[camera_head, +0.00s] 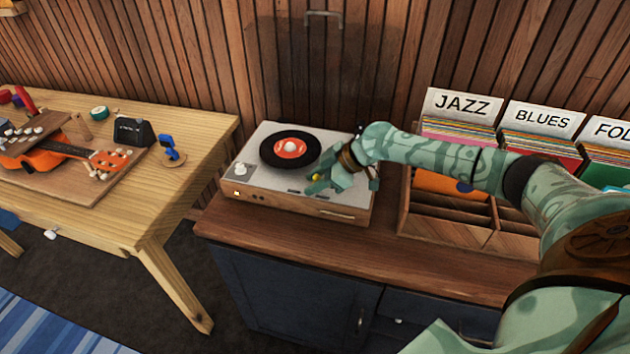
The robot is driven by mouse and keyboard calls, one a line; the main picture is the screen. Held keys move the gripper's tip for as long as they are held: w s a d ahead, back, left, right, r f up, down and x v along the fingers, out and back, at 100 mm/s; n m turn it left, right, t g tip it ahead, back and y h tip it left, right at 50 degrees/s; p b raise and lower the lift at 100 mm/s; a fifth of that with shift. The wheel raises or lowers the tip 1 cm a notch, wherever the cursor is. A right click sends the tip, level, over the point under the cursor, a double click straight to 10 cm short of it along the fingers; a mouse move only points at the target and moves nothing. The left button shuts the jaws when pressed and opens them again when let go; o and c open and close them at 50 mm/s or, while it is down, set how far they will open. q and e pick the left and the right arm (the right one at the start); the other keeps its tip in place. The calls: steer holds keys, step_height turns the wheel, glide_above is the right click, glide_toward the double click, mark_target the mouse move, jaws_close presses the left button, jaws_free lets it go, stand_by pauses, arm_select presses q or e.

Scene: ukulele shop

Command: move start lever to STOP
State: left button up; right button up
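A turntable (264,188) with a pale top and wooden sides sits on the cabinet. A black record with an orange-red label (291,148) lies on its platter. My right gripper (318,184) is at the turntable's right front part, low over its top. Whether the fingers are closed on anything is too small to tell. My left gripper is not in view.
A wooden workbench (130,215) with an orange ukulele (62,148) is at left. The cabinet top (300,240) is clear in front.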

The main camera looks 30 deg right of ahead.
jaws_close()
steer(key=shift+r+p, duration=0.25)
steer(key=shift+p, duration=0.3)
steer(key=g+h+p, duration=0.1)
steer(key=g+p, duration=0.1)
steer(key=p, duration=0.1)
steer(key=w+a+g+h+p, duration=0.1)
steer(key=shift+r+h+p, duration=0.3)
steer(key=shift+p, duration=0.05)
steer(key=shift+w+a+f+g+h+p, duration=0.15)
steer(key=shift+w+f+g+h+p, duration=0.1)
steer(key=shift+g+h+p, duration=0.5)
steer(key=shift+w+a+f+g+h, duration=0.1)
steer(key=shift+f+g+h, duration=0.05)
steer(key=shift+g+h, duration=0.35)
steer(key=shift+w+a+f+g+h, duration=0.1)
steer(key=shift+g+h, duration=0.15)
steer(key=shift+g, duration=0.3)
steer(key=shift+b, duration=0.3)
